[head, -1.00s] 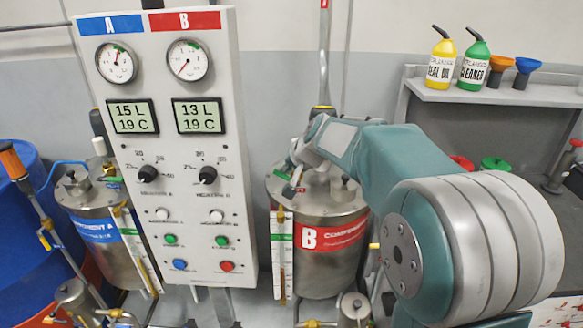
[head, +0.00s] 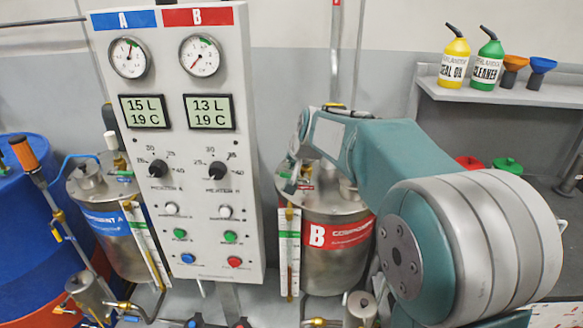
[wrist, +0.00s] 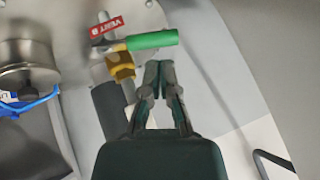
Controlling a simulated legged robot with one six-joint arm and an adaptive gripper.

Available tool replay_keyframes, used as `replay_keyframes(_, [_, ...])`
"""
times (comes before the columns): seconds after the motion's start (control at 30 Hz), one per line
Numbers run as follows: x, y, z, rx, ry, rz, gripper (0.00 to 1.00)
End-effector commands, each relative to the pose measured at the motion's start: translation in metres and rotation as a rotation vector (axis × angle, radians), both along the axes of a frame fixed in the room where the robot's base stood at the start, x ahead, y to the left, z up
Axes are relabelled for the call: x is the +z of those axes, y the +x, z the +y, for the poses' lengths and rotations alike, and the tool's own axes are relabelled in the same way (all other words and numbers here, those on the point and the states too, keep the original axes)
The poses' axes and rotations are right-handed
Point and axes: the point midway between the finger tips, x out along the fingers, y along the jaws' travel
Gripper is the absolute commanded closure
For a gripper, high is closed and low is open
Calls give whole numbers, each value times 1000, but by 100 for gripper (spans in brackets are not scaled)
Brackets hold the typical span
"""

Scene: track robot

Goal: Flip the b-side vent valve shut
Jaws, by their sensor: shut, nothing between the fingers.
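The b-side vent valve shows in the wrist view as a brass body (wrist: 121,66) with a green lever handle (wrist: 152,40) pointing right in the picture. A red tag (wrist: 107,27) reading "VENT B" sits beside the handle's pivot end. My gripper (wrist: 160,66) is shut and empty, its fingertips just below the green handle in the picture; whether they touch it I cannot tell. In the head view, my gripper (head: 290,184) is small and dark over the top of the steel component B tank (head: 325,265), where the valve is too small to make out clearly.
A white control panel (head: 190,250) with gauges stands just left of the B tank. A clear level gauge (head: 289,252) runs down the tank's front. The component A tank (head: 118,255) and a blue drum (head: 35,220) are further left. A shelf (head: 510,95) with bottles is at right.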

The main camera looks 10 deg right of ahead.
Motion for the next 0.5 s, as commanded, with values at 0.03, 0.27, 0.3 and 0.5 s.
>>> replay_keyframes(0.03, [3,0,0,0,0,-1,100])
replay_keyframes(0.27, [6,0,0,0,0,0,100])
replay_keyframes(0.3, [6,0,0,0,0,0,100])
replay_keyframes(0.5, [10,-3,-1,0,0,-2,100])
